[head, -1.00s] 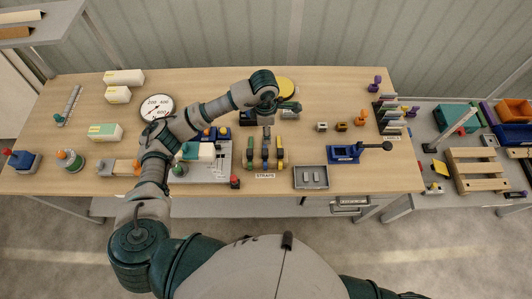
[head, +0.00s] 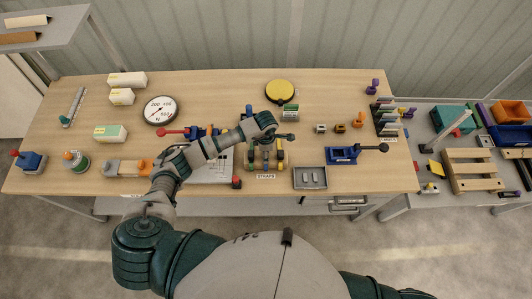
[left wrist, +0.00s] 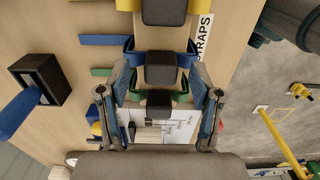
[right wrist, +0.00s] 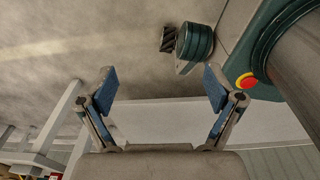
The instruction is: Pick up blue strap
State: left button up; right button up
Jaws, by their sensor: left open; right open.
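The blue strap (left wrist: 187,59) lies across a dark block in the middle of a row in the left wrist view, between a yellow strap (left wrist: 204,8) and a green strap (left wrist: 181,98). My left gripper (left wrist: 160,78) is open above the row. Its fingertips are close to the two sides of the blue strap; I cannot tell whether they touch it. In the head view my left gripper (head: 270,135) covers part of the strap stand, which sits behind the STRAPS label (head: 265,176). My right gripper (right wrist: 160,82) is open and empty, with floor beyond it.
A grey tray (head: 310,178) and a blue clamp-like fixture (head: 342,155) stand right of the straps. A black open box (left wrist: 40,79) is beside them in the left wrist view. A yellow disc (head: 280,91) and a dial (head: 160,110) lie further back.

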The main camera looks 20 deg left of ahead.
pick_arm(q)
jog(key=shift+a+f, duration=0.15)
jog(key=shift+f, duration=0.6)
jog(key=shift+c, duration=1.4)
jog(key=shift+d, duration=0.25)
jog(key=c, duration=0.8)
grip_shut()
pick_arm(e)
jog(key=shift+a+r, duration=0.1)
jog(key=shift+a, duration=0.25)
pick_arm(q)
jog(key=shift+r, duration=0.15)
